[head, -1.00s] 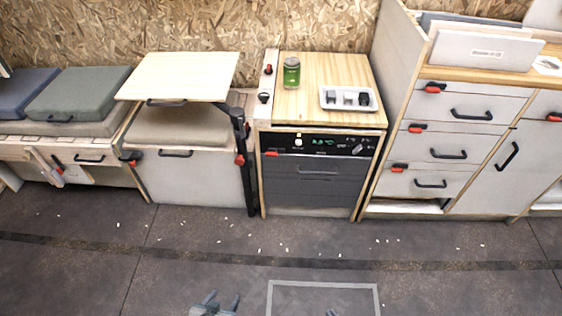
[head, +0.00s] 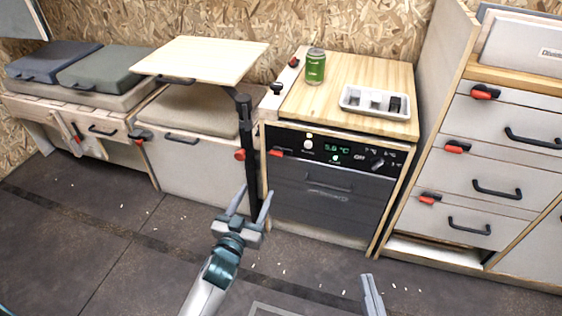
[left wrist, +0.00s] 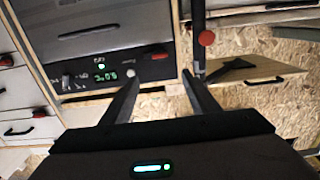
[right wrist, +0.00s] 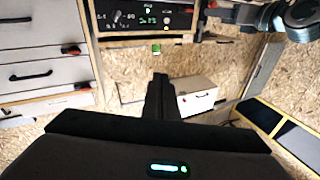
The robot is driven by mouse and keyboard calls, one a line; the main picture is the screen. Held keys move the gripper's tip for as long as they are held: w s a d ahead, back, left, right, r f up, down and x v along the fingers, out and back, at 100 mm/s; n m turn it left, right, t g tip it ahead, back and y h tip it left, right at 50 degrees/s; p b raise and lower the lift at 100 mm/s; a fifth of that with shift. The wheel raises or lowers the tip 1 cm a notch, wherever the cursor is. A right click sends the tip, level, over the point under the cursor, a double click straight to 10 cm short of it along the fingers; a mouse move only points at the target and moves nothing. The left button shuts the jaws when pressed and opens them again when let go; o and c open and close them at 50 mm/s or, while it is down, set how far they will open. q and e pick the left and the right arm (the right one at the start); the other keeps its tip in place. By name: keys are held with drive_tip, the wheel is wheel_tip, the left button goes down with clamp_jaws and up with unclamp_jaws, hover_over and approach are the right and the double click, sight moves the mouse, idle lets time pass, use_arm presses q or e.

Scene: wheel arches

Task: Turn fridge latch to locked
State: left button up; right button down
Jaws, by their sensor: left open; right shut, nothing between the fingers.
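The fridge (head: 322,195) is a dark-fronted unit with a handle and a control panel under a wooden top. In the left wrist view, which is upside down, the latch (left wrist: 160,57) shows between and beyond the fingertips. My left gripper (head: 254,193) is open and empty, in front of the fridge's left edge, lower than the latch and apart from it. My right gripper (head: 368,278) is shut and empty, low in front of the fridge's right side.
A black post (head: 246,150) with a red knob (head: 240,154) stands just left of the fridge, holding up a swivel tabletop (head: 205,60). A green can (head: 316,66) and a white tray (head: 375,104) stand on the fridge top. Drawers (head: 470,170) flank it right.

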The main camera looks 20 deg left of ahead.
use_arm(q)
drive_tip(key=shift+w, duration=0.1)
drive_tip(key=b, duration=0.3)
approach(275, 155)
drive_tip(key=w, duration=0.8)
drive_tip(key=shift+d, duration=0.1)
drive_tip(key=shift+w, duration=0.5)
use_arm(e)
drive_tip(key=s+r+t+y, duration=0.1)
drive_tip(key=s+r+t, duration=0.2)
drive_tip(key=r, duration=0.6)
drive_tip(key=shift+s+d+r+t+y, duration=0.2)
drive_tip(key=shift+d+t+y, duration=0.2)
drive_tip(key=shift+t, duration=1)
use_arm(q)
drive_tip(key=shift+c, duration=0.3)
drive_tip(key=c, duration=1)
